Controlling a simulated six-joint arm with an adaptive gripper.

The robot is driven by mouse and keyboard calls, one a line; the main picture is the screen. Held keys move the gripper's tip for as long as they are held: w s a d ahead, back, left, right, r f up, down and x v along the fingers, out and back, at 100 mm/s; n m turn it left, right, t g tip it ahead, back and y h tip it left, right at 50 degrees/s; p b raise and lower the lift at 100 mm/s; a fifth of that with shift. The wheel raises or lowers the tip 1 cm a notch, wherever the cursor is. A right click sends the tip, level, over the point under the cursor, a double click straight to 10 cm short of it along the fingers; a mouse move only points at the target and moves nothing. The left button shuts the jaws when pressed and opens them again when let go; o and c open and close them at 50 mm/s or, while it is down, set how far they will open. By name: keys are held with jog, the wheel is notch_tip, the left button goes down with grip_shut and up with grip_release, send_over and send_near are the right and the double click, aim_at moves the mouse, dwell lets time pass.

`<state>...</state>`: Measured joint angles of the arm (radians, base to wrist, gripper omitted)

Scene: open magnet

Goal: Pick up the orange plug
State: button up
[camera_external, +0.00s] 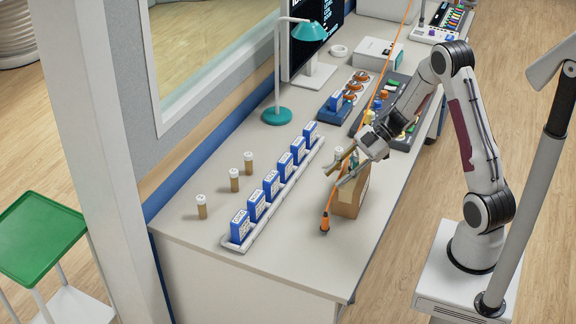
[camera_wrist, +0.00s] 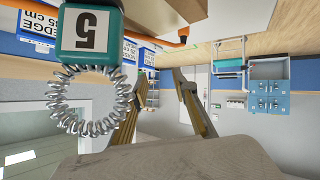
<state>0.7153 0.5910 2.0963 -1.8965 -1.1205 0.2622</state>
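The orange plug (camera_external: 324,222) hangs at the lower end of a long orange cable, at the front part of the white desk in the external view. I cannot tell whether it touches the desk top. My gripper (camera_external: 333,178) is above and a little right of the plug, tilted, with its two fingers apart and nothing visible between them. In the wrist view the finger ends (camera_wrist: 163,78) are also apart. An orange strip (camera_wrist: 165,42) shows beyond them, but I cannot tell whether it is cable or plug.
A brown cardboard box (camera_external: 350,200) stands just right of the plug, under my gripper. A teal tag marked 5 (camera_wrist: 90,35) with a metal coil is close to the wrist camera. A rail (camera_external: 225,242) of blue boxes stands left. The desk's front end is clear.

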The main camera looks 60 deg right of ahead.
jog(key=shift+s+a+f+g+y, duration=0.95)
jog(key=shift+s+f+g+y, duration=0.9)
jog(key=shift+s, duration=2.7)
jog(key=shift+w+d+f+m+t+h, duration=0.2)
jog(key=shift+w+d+m+t+h, duration=0.15)
jog(key=shift+w+t, duration=0.4)
jog(key=shift+w+d+f+m+t+h, duration=0.15)
jog(key=shift+w+d+m+t+h, duration=0.25)
jog(key=shift+w+t, duration=0.35)
jog(key=shift+w+d+f+m+t+h, duration=0.25)
jog(key=shift+w+m+t, duration=0.25)
jog(key=shift+w, duration=0.4)
jog(key=shift+a, duration=0.15)
jog(key=shift+x, duration=1.25)
